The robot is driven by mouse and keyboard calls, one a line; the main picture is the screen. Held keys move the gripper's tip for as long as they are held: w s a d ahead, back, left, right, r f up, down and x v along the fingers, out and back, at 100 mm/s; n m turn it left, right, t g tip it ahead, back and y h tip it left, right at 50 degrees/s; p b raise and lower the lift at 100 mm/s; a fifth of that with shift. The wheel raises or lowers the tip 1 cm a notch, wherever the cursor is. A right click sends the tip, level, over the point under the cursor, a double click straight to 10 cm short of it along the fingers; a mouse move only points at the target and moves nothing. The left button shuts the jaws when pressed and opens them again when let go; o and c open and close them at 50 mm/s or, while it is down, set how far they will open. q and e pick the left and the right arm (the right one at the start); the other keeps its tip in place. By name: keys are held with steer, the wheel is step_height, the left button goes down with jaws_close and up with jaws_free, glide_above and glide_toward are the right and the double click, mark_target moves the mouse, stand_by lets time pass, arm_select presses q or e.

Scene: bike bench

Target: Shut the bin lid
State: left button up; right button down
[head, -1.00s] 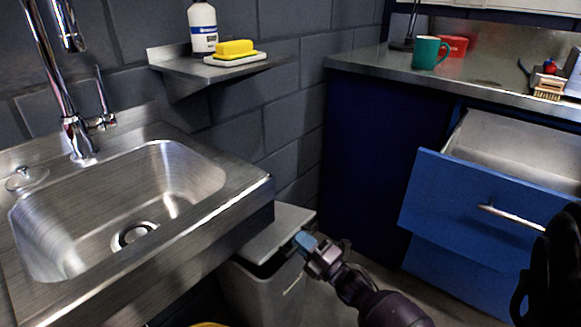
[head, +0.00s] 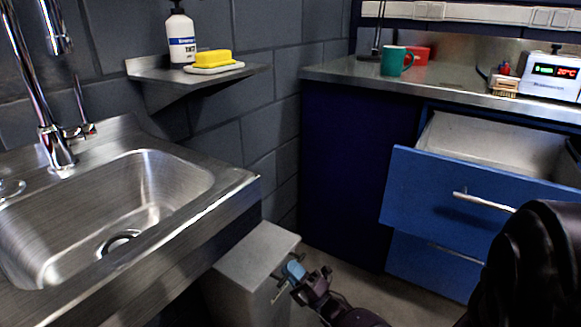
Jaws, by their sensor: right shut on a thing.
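The bin (head: 245,298) is a grey box standing on the floor beside the sink counter, partly hidden under it. Its grey lid (head: 257,250) lies about level across the top, and I see no dark gap between lid and bin. My right gripper (head: 292,271), with light blue fingertips, is at the lid's right front edge and is shut on it. The contact itself is small and partly hidden by the fingers. My left gripper is out of view.
A steel sink (head: 120,205) is at the left. A blue drawer (head: 440,190) stands open at the right. A small shelf (head: 230,78) holds a bottle and a yellow sponge. Free floor (head: 345,258) lies between bin and cabinet.

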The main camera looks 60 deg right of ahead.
stand_by(0.4)
steer(key=c, duration=1.2)
jaws_free()
steer(key=shift+w+f, duration=0.15)
steer(key=shift+f, duration=0.05)
steer(key=shift+v, duration=5.45)
